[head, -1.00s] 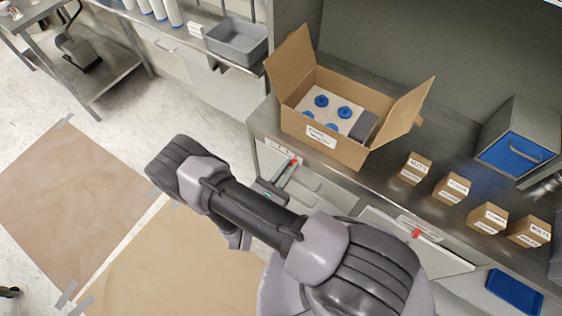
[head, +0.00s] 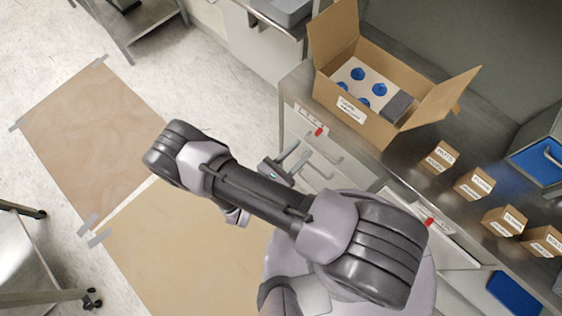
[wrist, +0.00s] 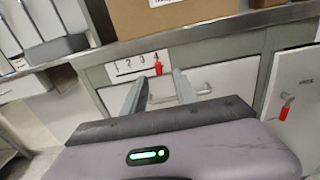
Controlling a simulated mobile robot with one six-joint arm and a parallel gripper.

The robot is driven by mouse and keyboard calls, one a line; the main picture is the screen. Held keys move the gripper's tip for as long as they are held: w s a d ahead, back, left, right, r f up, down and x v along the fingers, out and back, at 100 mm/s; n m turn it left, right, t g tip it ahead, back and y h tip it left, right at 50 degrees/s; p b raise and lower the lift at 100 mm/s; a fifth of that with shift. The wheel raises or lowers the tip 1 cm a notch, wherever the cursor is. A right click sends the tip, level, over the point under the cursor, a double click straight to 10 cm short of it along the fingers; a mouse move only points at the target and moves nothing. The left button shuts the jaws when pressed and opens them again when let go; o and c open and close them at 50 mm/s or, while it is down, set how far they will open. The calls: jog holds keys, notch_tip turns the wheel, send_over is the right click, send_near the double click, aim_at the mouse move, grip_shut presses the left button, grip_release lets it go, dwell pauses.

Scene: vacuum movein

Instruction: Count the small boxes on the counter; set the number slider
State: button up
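Several small brown labelled boxes stand in a row on the counter, such as one box (head: 439,157) and another (head: 473,184); the rightmost (head: 543,241) is cut by the picture edge. The number slider (wrist: 134,66) is a white strip marked 1 to 4 on the counter front. Its red knob (wrist: 158,68) is at the right end, by the 4; it also shows in the head view (head: 319,131). My gripper (wrist: 159,76) is open and empty, its two fingers pointing towards the slider, with the knob seen between the fingertips. It appears short of the counter front in the head view (head: 303,149).
An open carton (head: 357,130) with blue-capped items stands on the counter (head: 395,165). A drawer handle (wrist: 180,95) is below the slider. Brown floor sheets (head: 95,140) lie to the left.

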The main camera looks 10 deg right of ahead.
jog(key=v, duration=1)
jog(key=shift+s+a, duration=0.25)
jog(key=shift+a, duration=0.05)
jog(key=shift+r, duration=0.1)
